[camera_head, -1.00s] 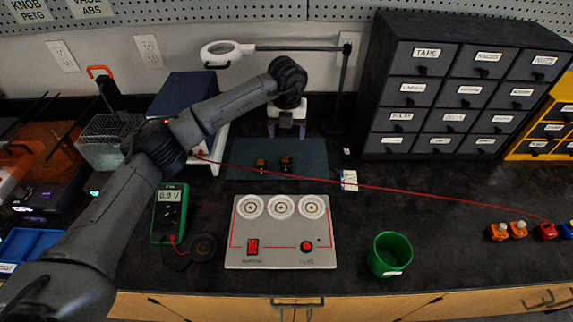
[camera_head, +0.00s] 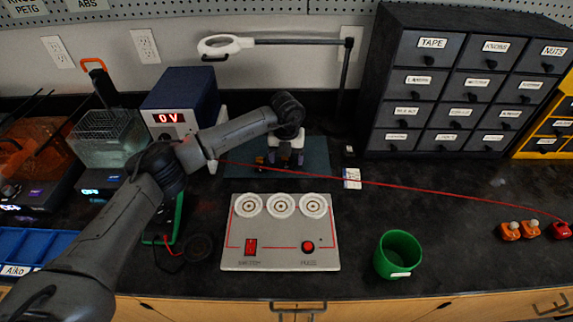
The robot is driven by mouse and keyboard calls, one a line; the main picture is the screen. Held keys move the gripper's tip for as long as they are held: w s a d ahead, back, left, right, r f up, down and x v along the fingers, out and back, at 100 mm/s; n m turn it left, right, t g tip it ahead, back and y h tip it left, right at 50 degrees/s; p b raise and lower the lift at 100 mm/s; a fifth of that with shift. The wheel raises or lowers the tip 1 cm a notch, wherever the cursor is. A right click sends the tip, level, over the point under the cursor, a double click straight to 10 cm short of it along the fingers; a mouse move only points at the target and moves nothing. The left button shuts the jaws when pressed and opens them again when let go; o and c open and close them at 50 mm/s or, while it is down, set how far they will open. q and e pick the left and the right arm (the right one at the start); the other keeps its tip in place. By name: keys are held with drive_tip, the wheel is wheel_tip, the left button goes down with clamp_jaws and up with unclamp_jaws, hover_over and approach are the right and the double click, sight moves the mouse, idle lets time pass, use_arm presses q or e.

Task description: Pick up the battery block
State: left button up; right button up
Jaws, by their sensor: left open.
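A dark teal mat (camera_head: 318,160) lies at the back middle of the bench. On it sits a small black and orange block (camera_head: 260,163), just left of my left gripper (camera_head: 285,158). A second small dark block (camera_head: 285,168) is at the fingertips, mostly hidden by the gripper. Both look like battery blocks; I cannot tell them apart by label. My left gripper points down over the second block with its fingers apart on either side of it. Contact is not clear. My right gripper is not in view.
A grey switch panel (camera_head: 280,240) with three round sockets stands in front of the mat. A green cup (camera_head: 397,255) is to its right. A red lead (camera_head: 420,186) crosses the bench. A power supply (camera_head: 180,110) and drawer cabinet (camera_head: 450,80) flank the mat.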

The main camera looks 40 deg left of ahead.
use_arm(q)
drive_tip(key=shift+c, duration=0.4)
drive_tip(key=shift+c, duration=0.7)
drive_tip(key=c, duration=0.8)
drive_tip(key=shift+r, duration=0.1)
